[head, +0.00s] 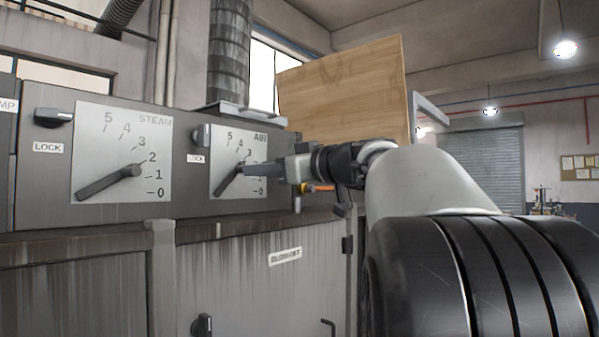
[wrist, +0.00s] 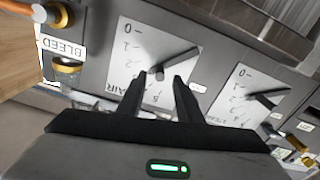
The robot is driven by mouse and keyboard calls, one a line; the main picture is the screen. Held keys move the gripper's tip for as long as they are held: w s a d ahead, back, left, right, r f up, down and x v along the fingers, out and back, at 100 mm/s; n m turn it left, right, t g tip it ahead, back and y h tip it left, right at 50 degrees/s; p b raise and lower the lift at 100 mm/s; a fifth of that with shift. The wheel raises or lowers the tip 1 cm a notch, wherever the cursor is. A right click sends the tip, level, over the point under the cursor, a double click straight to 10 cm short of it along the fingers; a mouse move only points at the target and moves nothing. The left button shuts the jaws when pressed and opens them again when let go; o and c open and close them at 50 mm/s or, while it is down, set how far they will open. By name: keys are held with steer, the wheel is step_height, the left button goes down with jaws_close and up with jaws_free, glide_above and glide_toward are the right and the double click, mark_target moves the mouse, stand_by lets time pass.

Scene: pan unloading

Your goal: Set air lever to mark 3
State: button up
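The AIR dial plate (head: 224,159) is on the grey control panel, with its dark lever (head: 228,182) slanting from lower left to upper right. The lever's upper-right end points roughly toward marks 2 to 3; my gripper hides part of the scale, so I cannot tell exactly. My gripper (head: 252,170) is in front of the dial's right side. In the wrist view the dial appears turned over, and the two fingers (wrist: 159,77) are apart near the lever's hub. The AIR lever arm (wrist: 180,59) reaches up and right beyond the fingertips. I cannot tell whether they touch it.
The STEAM dial (head: 100,150) with its own lever (head: 105,184) is to the left, pointing near 2. LOCK knobs (head: 53,117) (head: 200,135) are beside the dials. A BLEED knob (wrist: 62,67) is near the gripper. A wooden board (head: 345,85) stands behind my arm.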

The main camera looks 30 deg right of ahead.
steer(key=b+v, duration=0.2)
steer(key=v, duration=1.1)
steer(key=shift+s, duration=0.2)
steer(key=shift+d+f, duration=0.1)
